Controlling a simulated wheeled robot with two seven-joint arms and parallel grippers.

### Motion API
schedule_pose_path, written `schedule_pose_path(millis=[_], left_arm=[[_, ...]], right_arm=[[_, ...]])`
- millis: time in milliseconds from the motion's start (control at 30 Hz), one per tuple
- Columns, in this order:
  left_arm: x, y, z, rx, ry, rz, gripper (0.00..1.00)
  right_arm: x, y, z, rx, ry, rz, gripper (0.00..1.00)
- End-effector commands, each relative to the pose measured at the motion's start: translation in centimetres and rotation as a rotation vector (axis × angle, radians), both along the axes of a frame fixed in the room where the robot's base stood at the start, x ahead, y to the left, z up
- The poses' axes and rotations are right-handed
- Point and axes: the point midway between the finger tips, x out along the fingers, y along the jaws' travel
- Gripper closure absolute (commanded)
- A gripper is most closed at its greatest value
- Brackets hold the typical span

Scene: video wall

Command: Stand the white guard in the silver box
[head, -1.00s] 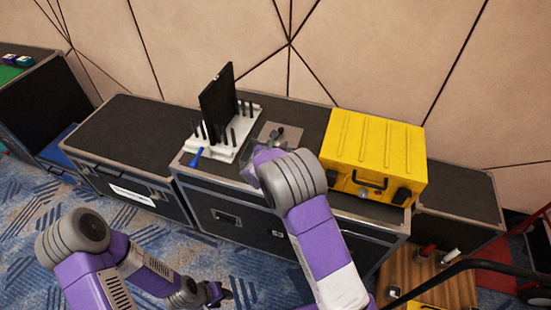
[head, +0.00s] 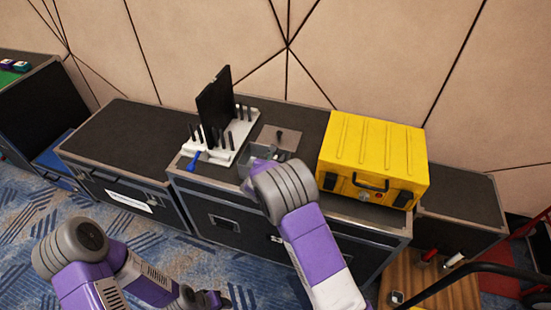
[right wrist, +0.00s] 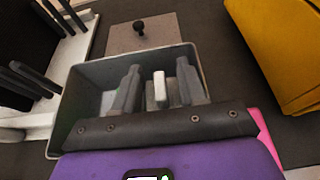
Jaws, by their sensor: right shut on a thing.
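The silver box (right wrist: 80,98) is open on top in the right wrist view. It also shows in the head view (head: 284,155), partly behind my right wrist. My right gripper (right wrist: 159,88) reaches down into the box, with its fingers inside the walls. A small white piece, the white guard (right wrist: 159,90), shows upright between the fingers, and the gripper is shut on it. Its lower end and any contact with the box floor cannot be made out. My left gripper (head: 207,299) hangs low over the carpet at the bottom, too small to read.
A flat grey plate with a black knob (right wrist: 140,32) lies just behind the box. A white rack with black pegs and a black panel (head: 214,105) stands to the left. A yellow case (head: 375,150) stands close on the right. A pink edge (right wrist: 265,135) shows beside my gripper.

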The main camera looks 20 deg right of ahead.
Motion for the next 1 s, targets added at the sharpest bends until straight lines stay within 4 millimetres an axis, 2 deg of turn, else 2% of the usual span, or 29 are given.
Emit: schedule_pose_path(millis=[133,167,200,233,567,733,1000], left_arm=[[0.0,0.0,-0.2,0.000,0.000,0.000,0.57],[0.0,0.0,-0.2,0.000,0.000,0.000,0.57],[0.0,0.0,-0.2,0.000,0.000,0.000,0.57],[0.0,0.0,-0.2,0.000,0.000,0.000,0.57],[0.0,0.0,0.1,0.000,0.000,0.000,0.57],[0.0,0.0,1.6,0.000,0.000,0.000,0.57],[0.0,0.0,2.5,0.000,0.000,0.000,0.57]], right_arm=[[0.0,0.0,-0.2,0.000,0.000,0.000,0.88],[0.0,0.0,-0.2,0.000,0.000,0.000,0.56],[0.0,0.0,-0.2,0.000,0.000,0.000,0.50],[0.0,0.0,-0.1,0.000,0.000,0.000,0.48],[0.0,0.0,0.1,0.000,0.000,0.000,0.48],[0.0,0.0,1.6,0.000,0.000,0.000,0.48],[-5.0,3.5,3.8,0.001,0.001,0.003,0.48]])
